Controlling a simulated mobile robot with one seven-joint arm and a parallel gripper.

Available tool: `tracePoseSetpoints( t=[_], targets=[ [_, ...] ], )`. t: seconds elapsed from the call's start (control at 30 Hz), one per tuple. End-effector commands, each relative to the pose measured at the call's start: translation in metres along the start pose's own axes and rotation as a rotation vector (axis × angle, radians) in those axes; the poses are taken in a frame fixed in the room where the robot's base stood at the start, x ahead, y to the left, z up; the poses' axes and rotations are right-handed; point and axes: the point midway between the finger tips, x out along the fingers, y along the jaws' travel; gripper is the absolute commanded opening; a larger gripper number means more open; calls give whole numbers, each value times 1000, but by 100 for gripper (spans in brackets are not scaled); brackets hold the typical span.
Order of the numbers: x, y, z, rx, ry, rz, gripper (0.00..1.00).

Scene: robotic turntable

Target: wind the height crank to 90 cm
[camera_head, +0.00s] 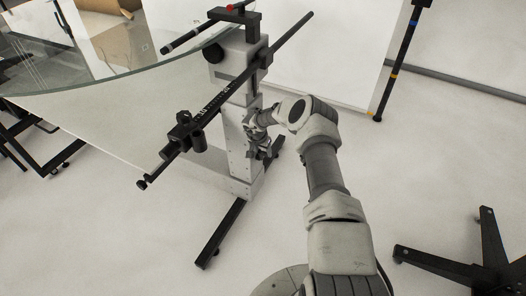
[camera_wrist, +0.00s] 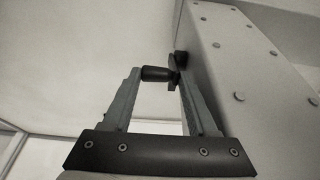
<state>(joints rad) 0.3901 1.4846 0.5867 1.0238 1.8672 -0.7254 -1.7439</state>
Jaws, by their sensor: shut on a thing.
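The height crank shows in the wrist view as a black cylindrical handle (camera_wrist: 156,73) joined to a dark crank arm (camera_wrist: 173,76) beside the riveted column (camera_wrist: 238,75). My gripper (camera_wrist: 160,74) has its two grey fingers on either end of the handle, shut on it. In the head view my gripper (camera_head: 262,138) is against the right side of the light grey column (camera_head: 238,150), low on it. There the crank is mostly hidden by my gripper and wrist. A height reading cannot be made out.
A long black bar (camera_head: 290,40) with scale marks crosses the column. A curved glass turntable top (camera_head: 120,83) lies to the upper left. A dark foot bar (camera_head: 222,228) extends along the floor. A black stand base (camera_head: 450,262) is at the lower right. The floor between is clear.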

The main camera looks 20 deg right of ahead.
Motion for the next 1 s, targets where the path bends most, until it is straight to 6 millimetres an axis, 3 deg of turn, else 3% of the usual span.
tracePoseSetpoints(
  t=[0.03, 0.2, 0.23, 0.33, 1.0],
  targets=[
    [5, 11, 0, 6, -5, 24, 0],
    [5, 11, 0, 6, -4, 24, 0],
    [5, 12, 0, 6, -4, 24, 60],
    [5, 11, 0, 6, -3, 23, 78],
    [-6, 4, -2, 2, 2, 10, 79]
  ],
)
